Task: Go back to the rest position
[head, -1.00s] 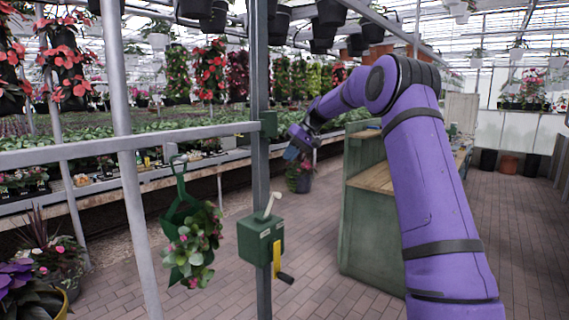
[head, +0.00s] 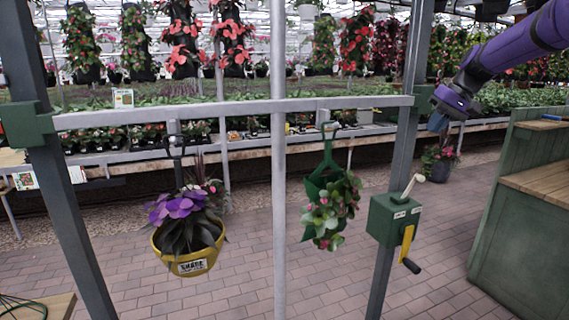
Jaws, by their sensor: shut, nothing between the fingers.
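My gripper (head: 438,122) is at the end of my purple arm at the upper right of the head view. It hangs in the air just right of the right-hand grey post, above and beyond the green crank box. It is small in the picture and looks empty. A yellow basket (head: 190,258) with purple flowers hangs from the grey rail (head: 240,108), left of the middle post. A green hanging planter (head: 326,210) with pink blooms hangs from the same rail, right of that post. My gripper is apart from both.
A green counter (head: 515,225) with a wooden top stands at the right. Plant benches (head: 200,150) run behind the rail. Brick floor (head: 270,280) is clear between the frame and counter.

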